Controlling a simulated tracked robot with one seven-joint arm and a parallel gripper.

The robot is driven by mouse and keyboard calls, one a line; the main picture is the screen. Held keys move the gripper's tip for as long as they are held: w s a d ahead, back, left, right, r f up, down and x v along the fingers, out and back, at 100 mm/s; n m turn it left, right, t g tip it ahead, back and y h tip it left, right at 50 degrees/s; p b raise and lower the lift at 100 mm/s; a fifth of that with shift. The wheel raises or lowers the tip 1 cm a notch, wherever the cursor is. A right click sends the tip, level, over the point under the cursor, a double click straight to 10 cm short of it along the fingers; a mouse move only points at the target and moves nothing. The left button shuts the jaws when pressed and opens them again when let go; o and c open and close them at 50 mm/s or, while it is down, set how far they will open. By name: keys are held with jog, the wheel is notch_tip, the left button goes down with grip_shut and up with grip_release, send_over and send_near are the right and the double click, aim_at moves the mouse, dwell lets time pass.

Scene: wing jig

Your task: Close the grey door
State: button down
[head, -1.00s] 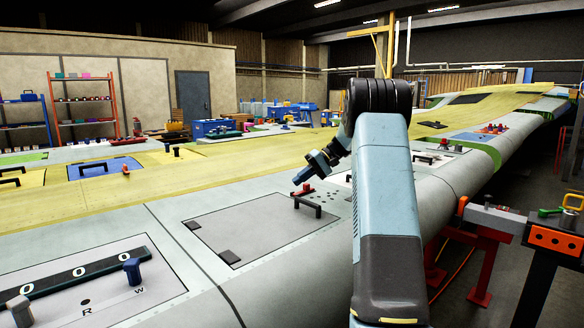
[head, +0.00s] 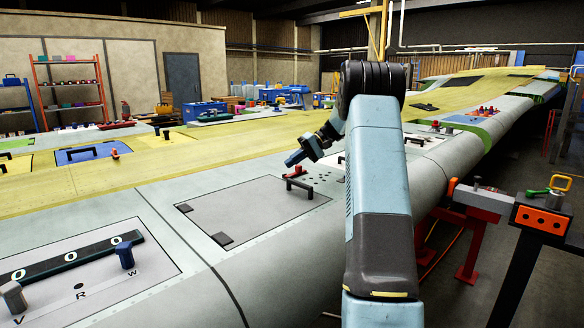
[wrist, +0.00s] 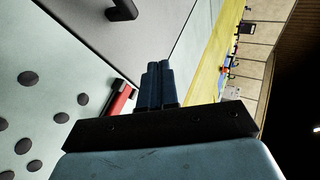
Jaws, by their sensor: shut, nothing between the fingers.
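The grey door (head: 240,210) is a flat panel on the wing's grey skin. It lies flat in its outlined opening, with two dark hinges on its left side and a black bar handle (head: 298,188) near its right end. A red latch handle (head: 295,171) sits just beyond that edge. My gripper (head: 291,160) is shut and empty, just above and left of the red handle in the head view. In the wrist view, my gripper (wrist: 160,68) has its fingers together beside the red handle (wrist: 118,100); I cannot tell if they touch. Part of the door (wrist: 105,35) shows there.
Dark round holes (wrist: 30,78) dot the skin near the red handle. A red and black stand (head: 545,228) is at the right. Shelves and a wall door stand far behind.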

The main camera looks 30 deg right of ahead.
jog(key=v, duration=1.1)
jog(key=shift+r, duration=0.35)
